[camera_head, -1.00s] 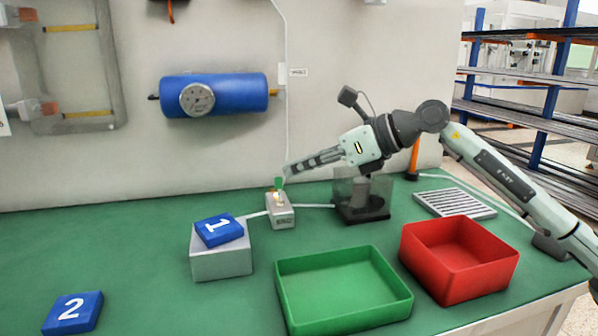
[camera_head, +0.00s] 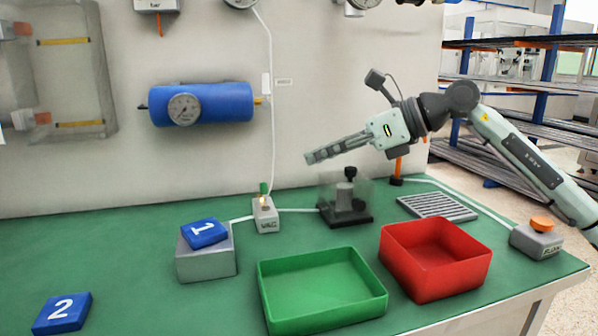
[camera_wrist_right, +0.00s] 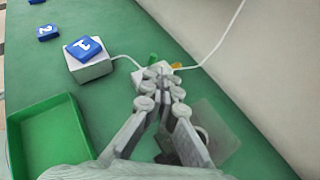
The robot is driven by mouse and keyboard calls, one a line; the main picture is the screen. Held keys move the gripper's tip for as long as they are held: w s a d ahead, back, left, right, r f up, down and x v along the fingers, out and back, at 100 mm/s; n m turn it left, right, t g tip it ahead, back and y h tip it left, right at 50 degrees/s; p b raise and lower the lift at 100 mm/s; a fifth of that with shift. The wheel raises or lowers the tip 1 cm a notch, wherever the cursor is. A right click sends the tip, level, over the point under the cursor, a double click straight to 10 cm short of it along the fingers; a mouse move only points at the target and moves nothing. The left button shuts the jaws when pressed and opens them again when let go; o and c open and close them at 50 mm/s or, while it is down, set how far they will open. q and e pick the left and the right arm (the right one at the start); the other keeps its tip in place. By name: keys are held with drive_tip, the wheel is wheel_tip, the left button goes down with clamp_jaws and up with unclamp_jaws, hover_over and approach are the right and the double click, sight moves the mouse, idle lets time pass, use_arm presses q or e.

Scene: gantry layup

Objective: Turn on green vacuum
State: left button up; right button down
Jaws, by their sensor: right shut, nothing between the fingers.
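The vacuum unit is a small grey box marked VAC (camera_head: 266,225) at the back of the green bench, with a brass fitting and a green handle (camera_head: 264,188) standing up on top. In the right wrist view, the green handle (camera_wrist_right: 153,59) shows just beyond my fingertips, with a yellow part beside it. My right gripper (camera_head: 309,158) is shut and empty. In the head view it is above and to the right of the handle, apart from it. In the wrist view my fingers (camera_wrist_right: 158,76) hide part of the box. My left gripper is not in view.
A clear-walled fixture (camera_head: 346,217) stands right of the vacuum box. A green tray (camera_head: 322,310) and a red tray (camera_head: 437,283) are in front. Blue block 1 (camera_head: 204,233) sits on a grey block (camera_head: 206,263); blue block 2 (camera_head: 62,313) lies front left. A blue tank (camera_head: 215,104) hangs behind.

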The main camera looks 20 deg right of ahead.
drive_tip(key=d+r, duration=0.2)
drive_tip(key=d, duration=0.1)
drive_tip(key=d+r, duration=0.1)
drive_tip(key=shift+s+d+r, duration=0.15)
drive_tip(key=shift+s+r, duration=0.15)
drive_tip(key=shift+r, duration=0.1)
